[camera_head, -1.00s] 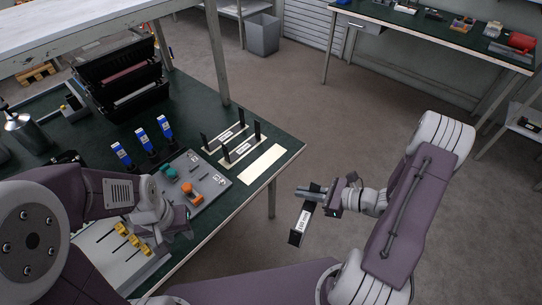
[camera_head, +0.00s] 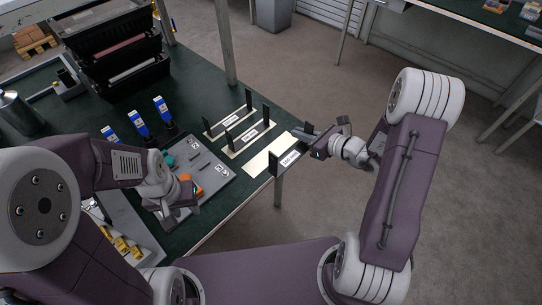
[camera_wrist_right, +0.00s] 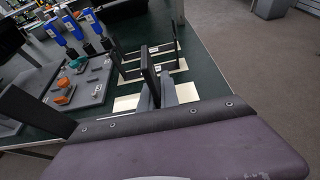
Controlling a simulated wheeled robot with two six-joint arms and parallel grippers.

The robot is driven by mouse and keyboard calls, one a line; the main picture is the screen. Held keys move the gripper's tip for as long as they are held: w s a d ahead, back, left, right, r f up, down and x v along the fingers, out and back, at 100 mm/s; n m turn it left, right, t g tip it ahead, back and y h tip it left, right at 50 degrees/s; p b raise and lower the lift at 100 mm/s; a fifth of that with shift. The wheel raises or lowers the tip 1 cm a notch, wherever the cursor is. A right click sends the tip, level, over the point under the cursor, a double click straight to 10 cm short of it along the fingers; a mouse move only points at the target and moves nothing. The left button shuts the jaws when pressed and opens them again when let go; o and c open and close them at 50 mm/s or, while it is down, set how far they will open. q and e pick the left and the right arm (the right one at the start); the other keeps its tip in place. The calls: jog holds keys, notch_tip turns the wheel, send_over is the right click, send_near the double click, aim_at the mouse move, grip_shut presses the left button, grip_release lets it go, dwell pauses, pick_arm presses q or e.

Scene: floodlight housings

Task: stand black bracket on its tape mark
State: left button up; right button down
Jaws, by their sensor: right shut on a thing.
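My right gripper (camera_head: 309,147) is shut on a black bracket (camera_head: 288,160) with a white label, near the table's right edge. In the right wrist view, an upright of the held bracket (camera_wrist_right: 148,72) rises by the fingers. The empty cream tape mark (camera_head: 258,166) lies on the green table; the bracket is just right of it and seems to be above table height. Part of the mark shows behind the fingers in the wrist view (camera_wrist_right: 125,103). My left gripper (camera_head: 187,196) is over the grey tray; its fingers are too unclear to judge.
Two similar black brackets stand on cream marks, one nearer (camera_head: 236,147) and one farther (camera_head: 212,129), left of the empty mark. A grey tray (camera_head: 216,174) holds orange and teal parts. Several blue-topped items (camera_head: 139,117) stand behind it. Open floor lies to the right.

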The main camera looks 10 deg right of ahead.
send_over(274, 142)
jog(key=f, duration=0.6)
jog(key=shift+s+d+f, duration=0.15)
jog(key=shift+d+f, duration=0.05)
jog(key=shift+d, duration=0.05)
jog(key=shift+w+a+f, duration=0.15)
jog(key=shift+w, duration=0.1)
notch_tip(274, 142, down, 4)
jog(key=shift+f, duration=0.1)
jog(key=shift+f+b, duration=0.1)
jog(key=shift+b, duration=0.35)
jog(key=c, duration=1.6)
grip_release()
